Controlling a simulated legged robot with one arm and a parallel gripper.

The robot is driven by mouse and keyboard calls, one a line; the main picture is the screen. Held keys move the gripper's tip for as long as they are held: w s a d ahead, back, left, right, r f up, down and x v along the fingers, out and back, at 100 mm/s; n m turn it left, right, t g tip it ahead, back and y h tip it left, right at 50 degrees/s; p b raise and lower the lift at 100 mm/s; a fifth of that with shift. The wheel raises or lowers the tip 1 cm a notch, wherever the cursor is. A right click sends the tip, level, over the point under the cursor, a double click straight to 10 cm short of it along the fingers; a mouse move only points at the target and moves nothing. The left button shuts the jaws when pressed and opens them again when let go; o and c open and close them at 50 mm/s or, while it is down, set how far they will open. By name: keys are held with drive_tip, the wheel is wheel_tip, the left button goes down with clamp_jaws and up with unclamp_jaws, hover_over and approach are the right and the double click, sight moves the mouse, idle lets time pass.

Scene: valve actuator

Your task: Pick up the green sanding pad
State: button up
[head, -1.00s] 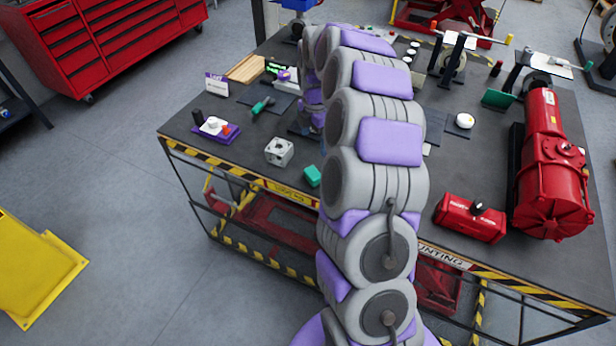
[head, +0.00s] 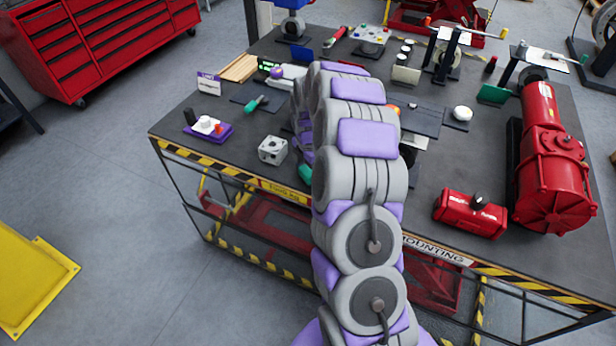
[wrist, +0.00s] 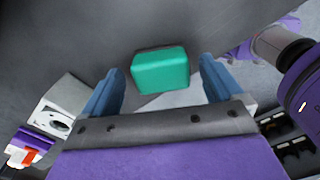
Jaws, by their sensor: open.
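The green sanding pad (wrist: 161,72) lies on the dark tabletop near its front edge in the wrist view. In the head view only a sliver of the pad (head: 305,173) shows beside my arm, which hides the rest. My gripper (wrist: 163,82) is open in the wrist view, with one blue finger on each side of the picture. The pad appears between and slightly beyond the fingertips, and neither finger visibly touches it. The gripper itself is hidden behind my arm in the head view.
A grey metal block (head: 273,150) with a hole stands left of the pad. A purple tray (head: 209,130) with small parts is farther left. A red box (head: 470,213) and a large red actuator (head: 549,175) occupy the right side. The striped front edge (head: 235,172) is close.

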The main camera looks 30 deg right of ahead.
drive_tip(key=shift+f, duration=0.8)
drive_tip(key=c, duration=1.2)
drive_tip(key=shift+r, duration=0.1)
drive_tip(key=shift+r, duration=0.1)
drive_tip(key=shift+r, duration=0.5)
wheel_tip(320, 180, up, 3)
drive_tip(key=shift+f+p, duration=0.2)
drive_tip(key=shift+p, duration=0.4)
drive_tip(key=s+a, duration=0.1)
drive_tip(key=s, duration=0.4)
drive_tip(key=s+a+p, duration=0.1)
drive_tip(key=s, duration=0.4)
drive_tip(key=s+a+r+p, duration=0.1)
drive_tip(key=s, duration=0.4)
drive_tip(key=shift+s+a+r, duration=0.1)
drive_tip(key=shift+s+a, duration=0.2)
drive_tip(key=shift+a, duration=0.05)
